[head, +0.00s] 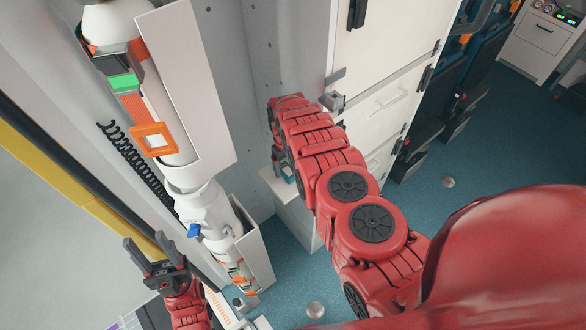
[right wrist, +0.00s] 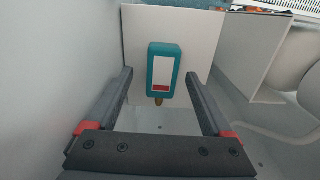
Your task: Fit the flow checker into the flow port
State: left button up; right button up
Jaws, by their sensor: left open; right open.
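The flow checker (right wrist: 160,72) is a teal handheld block with a white face, a red bar and a brass-coloured tip at its lower end. It shows upright against a white panel in the right wrist view. A little of its teal also shows in the head view (head: 288,172). My right gripper (right wrist: 158,78) is open, with one finger on each side of the checker and visible gaps to both; in the head view it is mostly hidden by my arm. My left gripper (head: 148,247) is open and empty at the lower left. I cannot make out the flow port.
White cylinders with orange and green fittings stand in a holder (head: 196,85) at the left; a blue knob (head: 194,231) sits on the lower one. A white box (head: 300,218) stands below my right gripper. Cream cabinets (head: 385,45) are behind. Blue floor (head: 425,200) lies open at right.

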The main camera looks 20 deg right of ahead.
jog(key=shift+a+f, duration=0.1)
jog(key=shift+f, duration=0.55)
jog(key=shift+c, duration=0.2)
grip_shut()
